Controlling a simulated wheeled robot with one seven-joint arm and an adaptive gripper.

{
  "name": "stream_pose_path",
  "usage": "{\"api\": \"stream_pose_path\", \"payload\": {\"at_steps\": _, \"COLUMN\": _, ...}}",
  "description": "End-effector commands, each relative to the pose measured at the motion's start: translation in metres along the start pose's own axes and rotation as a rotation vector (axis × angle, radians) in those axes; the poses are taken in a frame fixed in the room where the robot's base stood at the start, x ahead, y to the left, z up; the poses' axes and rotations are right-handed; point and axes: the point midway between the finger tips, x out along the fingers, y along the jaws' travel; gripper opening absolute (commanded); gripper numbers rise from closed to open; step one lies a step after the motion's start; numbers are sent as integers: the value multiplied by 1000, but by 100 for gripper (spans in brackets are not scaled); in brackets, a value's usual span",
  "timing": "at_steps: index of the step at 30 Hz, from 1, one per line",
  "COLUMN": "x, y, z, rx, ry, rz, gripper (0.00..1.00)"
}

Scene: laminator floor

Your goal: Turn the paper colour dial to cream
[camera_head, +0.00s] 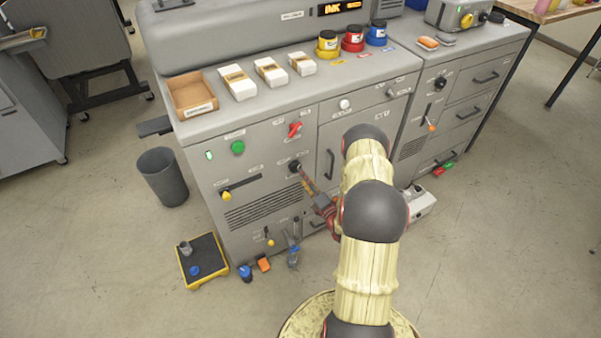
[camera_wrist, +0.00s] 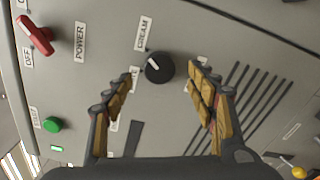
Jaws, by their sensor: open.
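The paper colour dial is a round black knob (camera_wrist: 160,68) on the grey machine front. In the wrist view its white pointer mark slants up and left, roughly towards the CREAM label (camera_wrist: 143,33). Other labels around it are partly covered by my fingers. My gripper (camera_wrist: 159,76) is open, with one finger on each side of the dial; I see no clear contact. In the head view the dial (camera_head: 294,166) shows at the tip of my gripper (camera_head: 304,176), which reaches in from the lower right.
A red POWER switch (camera_wrist: 36,35) and a green button (camera_wrist: 51,125) sit left of the dial. Vent slots (camera_wrist: 235,105) lie to its right. A grey bin (camera_head: 162,178) stands on the floor.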

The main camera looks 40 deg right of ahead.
Motion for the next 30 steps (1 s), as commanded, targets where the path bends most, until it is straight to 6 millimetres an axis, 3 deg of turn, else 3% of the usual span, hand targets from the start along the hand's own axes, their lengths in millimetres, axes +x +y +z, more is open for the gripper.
{"api": "stream_pose_path", "payload": {"at_steps": 6, "x": -42, "y": 0, "z": 1, "rx": 1, "ry": -2, "rz": -1, "gripper": 57}}
{"api": "stream_pose_path", "payload": {"at_steps": 12, "x": -61, "y": 0, "z": 0, "rx": 0, "ry": -1, "rz": -1, "gripper": 57}}
{"api": "stream_pose_path", "payload": {"at_steps": 30, "x": -64, "y": 0, "z": 0, "rx": 0, "ry": 0, "rz": 0, "gripper": 57}}
